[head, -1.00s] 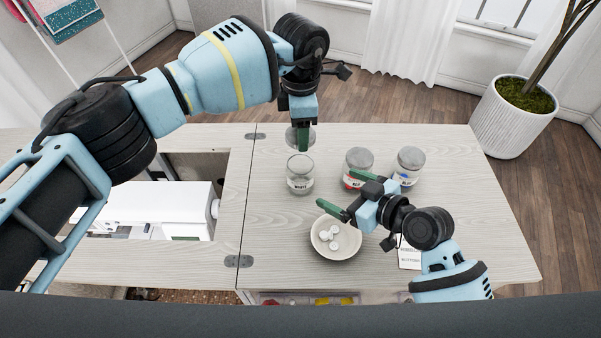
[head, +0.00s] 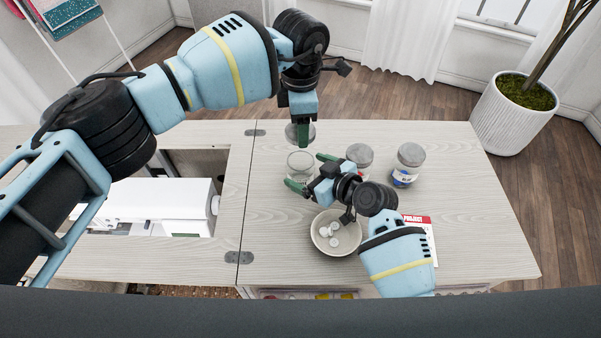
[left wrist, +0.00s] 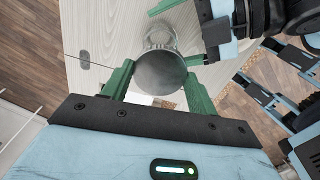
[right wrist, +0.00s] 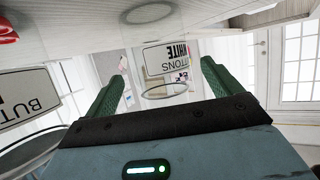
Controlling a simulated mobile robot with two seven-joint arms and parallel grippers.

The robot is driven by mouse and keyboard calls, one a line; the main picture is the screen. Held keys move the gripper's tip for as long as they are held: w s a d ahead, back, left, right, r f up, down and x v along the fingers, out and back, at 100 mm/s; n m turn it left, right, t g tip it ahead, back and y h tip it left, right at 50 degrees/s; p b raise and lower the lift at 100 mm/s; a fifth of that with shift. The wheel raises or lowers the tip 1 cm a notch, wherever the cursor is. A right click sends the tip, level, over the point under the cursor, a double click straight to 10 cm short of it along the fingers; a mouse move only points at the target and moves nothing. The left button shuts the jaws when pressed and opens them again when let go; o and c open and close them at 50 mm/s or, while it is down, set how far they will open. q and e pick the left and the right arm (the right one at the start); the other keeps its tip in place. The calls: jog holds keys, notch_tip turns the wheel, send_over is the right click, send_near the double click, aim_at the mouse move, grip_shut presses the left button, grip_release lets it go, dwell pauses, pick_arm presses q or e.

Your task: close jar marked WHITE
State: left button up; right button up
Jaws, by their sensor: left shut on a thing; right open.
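The clear glass jar marked WHITE (head: 300,163) stands upright and uncovered on the cabinet top. Its label (right wrist: 168,57) appears upside down in the right wrist view. My left gripper (head: 302,134) is shut on a round grey lid (left wrist: 160,73), just behind the jar and apart from it in the head view. The jar's glass (left wrist: 160,36) shows beyond the lid in the left wrist view. My right gripper (head: 309,172) is open at the jar's right side, its green fingers on either side of the glass. I cannot tell whether they touch it.
Two lidded jars, one partly hidden (head: 360,154) and one with a blue label (head: 409,163), stand to the right. A bowl (head: 318,244) with several white buttons is in front. A red-headed card (head: 420,222) lies beside my right arm. A sewing machine (head: 150,205) is at left.

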jog(key=shift+w+a+f, duration=0.15)
jog(key=shift+w+a, duration=0.15)
jog(key=shift+c, duration=0.2)
jog(key=c, duration=1.4)
pick_arm(q)
jog(key=shift+f, duration=2.5)
jog(key=shift+f, duration=0.9)
jog(key=shift+f, duration=0.55)
